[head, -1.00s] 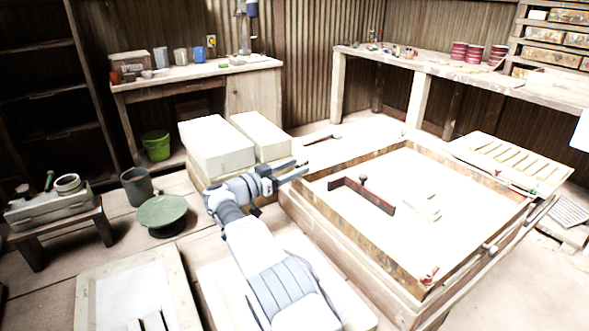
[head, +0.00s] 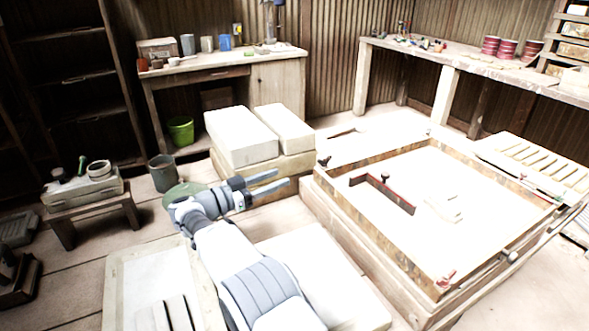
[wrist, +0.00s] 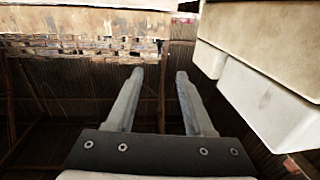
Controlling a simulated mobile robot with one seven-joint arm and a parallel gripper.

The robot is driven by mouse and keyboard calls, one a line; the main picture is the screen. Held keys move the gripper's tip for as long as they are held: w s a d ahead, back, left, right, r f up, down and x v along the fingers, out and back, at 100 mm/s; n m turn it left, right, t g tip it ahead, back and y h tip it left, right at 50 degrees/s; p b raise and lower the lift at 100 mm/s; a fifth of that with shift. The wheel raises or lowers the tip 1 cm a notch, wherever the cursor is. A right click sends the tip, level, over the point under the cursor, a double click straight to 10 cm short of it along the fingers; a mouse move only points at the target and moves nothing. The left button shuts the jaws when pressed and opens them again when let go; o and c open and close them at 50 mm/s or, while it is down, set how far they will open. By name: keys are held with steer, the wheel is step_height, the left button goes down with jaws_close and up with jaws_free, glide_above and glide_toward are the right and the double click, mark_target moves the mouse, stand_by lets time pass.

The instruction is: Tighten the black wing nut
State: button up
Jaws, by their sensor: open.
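The black wing nut (head: 323,161) is small and dark and sits at the left corner of the wooden press frame (head: 368,228) in the head view. I cannot make it out in the wrist view. My gripper (head: 283,180) is open and empty, left of the wing nut and apart from it, in front of the stacked pale blocks. In the wrist view, the two grey fingers of my gripper (wrist: 160,73) are spread with nothing between them.
Pale blocks (head: 240,138) stand left of the frame; they also show in the wrist view (wrist: 265,95). A dark red bar with a knob (head: 384,194) lies inside the frame. A red wing nut (head: 445,281) is at the near corner. A slatted rack (head: 530,160) lies at right.

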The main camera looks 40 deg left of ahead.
steer(key=shift+v, duration=1.75)
